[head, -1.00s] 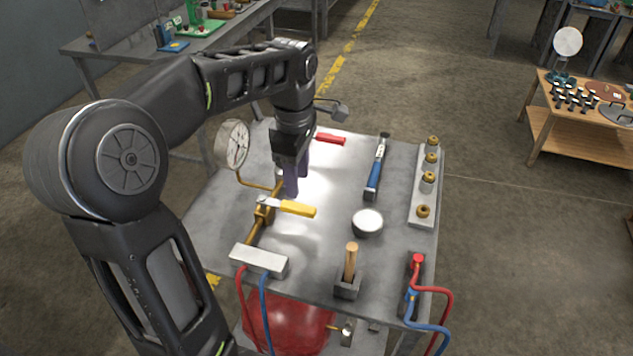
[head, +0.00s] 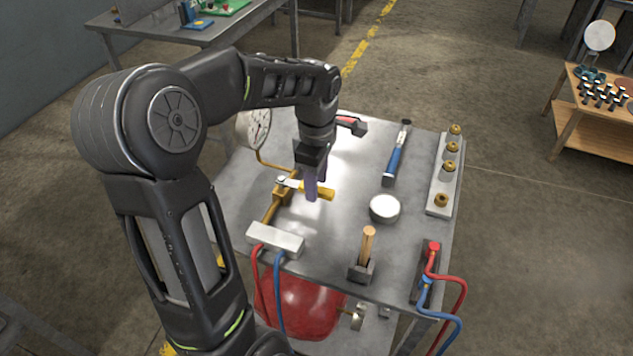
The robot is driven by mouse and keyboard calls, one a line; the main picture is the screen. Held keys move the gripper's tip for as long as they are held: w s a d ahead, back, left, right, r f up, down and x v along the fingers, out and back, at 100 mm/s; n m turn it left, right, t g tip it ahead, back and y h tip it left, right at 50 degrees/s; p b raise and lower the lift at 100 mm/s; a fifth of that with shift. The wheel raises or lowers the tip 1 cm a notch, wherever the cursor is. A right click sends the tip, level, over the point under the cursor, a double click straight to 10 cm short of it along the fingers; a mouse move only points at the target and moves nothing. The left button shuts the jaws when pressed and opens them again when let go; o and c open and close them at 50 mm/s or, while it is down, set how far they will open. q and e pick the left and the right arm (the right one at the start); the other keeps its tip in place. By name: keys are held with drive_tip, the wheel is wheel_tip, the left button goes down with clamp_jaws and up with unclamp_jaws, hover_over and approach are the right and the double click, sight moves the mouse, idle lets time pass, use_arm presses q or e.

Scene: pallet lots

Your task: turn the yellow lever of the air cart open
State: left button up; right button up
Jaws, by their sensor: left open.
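The yellow lever (head: 326,193) sits on a brass valve (head: 281,192) on the grey top of the air cart (head: 335,236). Its yellow grip points right, crosswise to the brass pipe. My left gripper (head: 312,190) points down at the lever, with its purple-grey fingers in front of part of the grip. The gripper is open; I cannot tell whether its fingers touch the lever. My right gripper is out of view.
A pressure gauge (head: 256,129) stands behind the valve and a white manifold block (head: 275,239) in front. A blue-handled tool (head: 394,160), a round tin (head: 384,208), a wooden-handled brush (head: 368,243) and a rack of brass fittings (head: 440,200) occupy the right side.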

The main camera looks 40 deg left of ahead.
use_arm(q)
drive_tip(key=shift+f, duration=0.35)
clamp_jaws()
idle(1.2)
